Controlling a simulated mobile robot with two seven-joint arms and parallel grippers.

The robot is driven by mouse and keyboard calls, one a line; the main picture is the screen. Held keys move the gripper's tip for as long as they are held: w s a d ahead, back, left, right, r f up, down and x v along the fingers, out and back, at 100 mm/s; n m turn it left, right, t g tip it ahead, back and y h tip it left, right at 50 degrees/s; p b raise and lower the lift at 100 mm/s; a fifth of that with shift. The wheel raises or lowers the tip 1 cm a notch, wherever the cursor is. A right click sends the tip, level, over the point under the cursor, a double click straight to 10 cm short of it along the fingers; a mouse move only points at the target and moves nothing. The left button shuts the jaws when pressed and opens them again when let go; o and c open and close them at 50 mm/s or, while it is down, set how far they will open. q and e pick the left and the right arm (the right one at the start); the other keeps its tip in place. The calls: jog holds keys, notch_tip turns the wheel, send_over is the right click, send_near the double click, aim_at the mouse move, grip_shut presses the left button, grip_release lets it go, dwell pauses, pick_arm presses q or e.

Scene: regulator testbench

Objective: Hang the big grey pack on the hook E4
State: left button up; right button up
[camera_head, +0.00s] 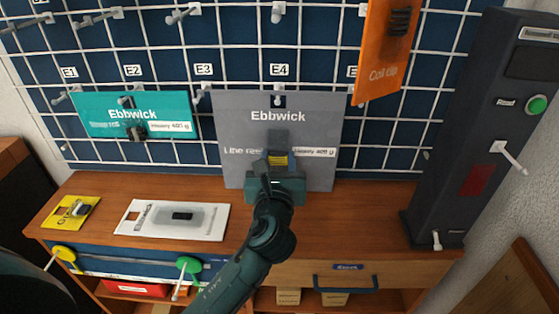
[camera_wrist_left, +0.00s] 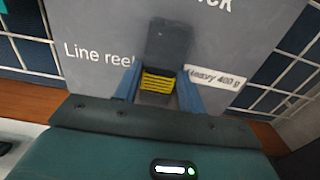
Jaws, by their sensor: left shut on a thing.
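The big grey pack (camera_head: 235,125), marked "Ebbwick" and "Line reel", stands upright in front of the wire grid below the E4 label (camera_head: 280,70). My left gripper (camera_head: 277,163) is shut on the dark, yellow-banded part at the pack's lower middle. In the left wrist view the pack (camera_wrist_left: 100,25) fills the upper middle, with my left gripper's fingers (camera_wrist_left: 158,85) on either side of that part. The hook E4 (camera_head: 278,98) shows at the pack's top edge, by its hang hole. I cannot tell whether the hook passes through the hole. My right gripper is not in view.
A teal pack (camera_head: 95,115) hangs at E2, left of the grey pack. An orange pack (camera_head: 380,60) hangs at the upper right. A yellow pack (camera_head: 70,212) and a white pack (camera_head: 150,218) lie on the wooden counter (camera_head: 255,225). A dark post (camera_head: 470,130) stands right.

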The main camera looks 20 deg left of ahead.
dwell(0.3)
pick_arm(q)
jog(key=o, duration=1.1)
jog(key=shift+o, duration=1.2)
jog(key=shift+f, duration=0.1)
